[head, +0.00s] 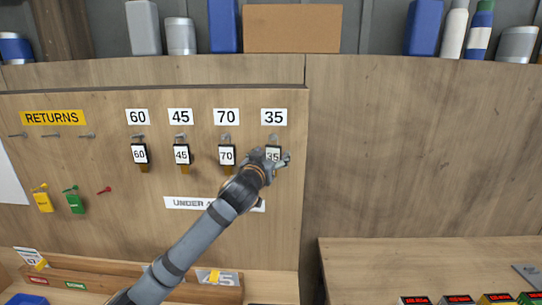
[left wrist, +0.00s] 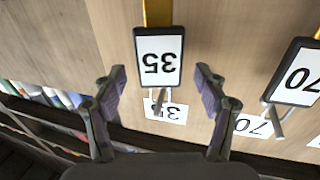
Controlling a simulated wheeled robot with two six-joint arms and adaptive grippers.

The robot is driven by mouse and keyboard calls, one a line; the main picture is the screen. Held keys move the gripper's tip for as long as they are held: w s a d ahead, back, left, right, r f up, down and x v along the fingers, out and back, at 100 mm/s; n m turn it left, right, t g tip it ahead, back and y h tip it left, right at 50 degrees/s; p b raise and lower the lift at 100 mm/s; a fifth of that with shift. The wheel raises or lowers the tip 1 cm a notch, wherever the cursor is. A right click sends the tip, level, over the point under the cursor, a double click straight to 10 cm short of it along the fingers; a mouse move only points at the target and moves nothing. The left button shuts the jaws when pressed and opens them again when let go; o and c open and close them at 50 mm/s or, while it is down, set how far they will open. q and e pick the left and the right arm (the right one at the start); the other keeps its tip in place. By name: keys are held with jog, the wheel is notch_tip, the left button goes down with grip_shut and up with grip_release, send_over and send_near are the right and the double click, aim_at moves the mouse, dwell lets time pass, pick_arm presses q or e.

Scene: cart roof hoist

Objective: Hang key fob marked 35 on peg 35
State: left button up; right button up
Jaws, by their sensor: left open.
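The black-framed key fob marked 35 (head: 272,154) is at the peg under the white label 35 (head: 273,117) on the wooden board. In the left wrist view, turned upside down, the fob (left wrist: 158,56) appears to hang by its loop on peg 35 (left wrist: 160,98), with the label (left wrist: 166,112) beyond. A yellow strap shows at the fob's other end. My left gripper (head: 281,160) is open in front of the board, partly covering the fob. In the left wrist view its fingers stand apart on either side, with no visible contact with the fob.
Fobs 60 (head: 140,155), 45 (head: 182,155) and 70 (head: 227,156) hang to the left under matching labels. A yellow RETURNS sign (head: 53,118) and several small pegs are at far left. Bare panel (head: 420,150) lies to the right, above a wooden shelf (head: 400,262).

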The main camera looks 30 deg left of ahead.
pick_arm(q)
jog(key=shift+r, duration=0.15)
notch_tip(320, 180, up, 10)
jog(key=shift+f, duration=0.15)
dwell(0.3)
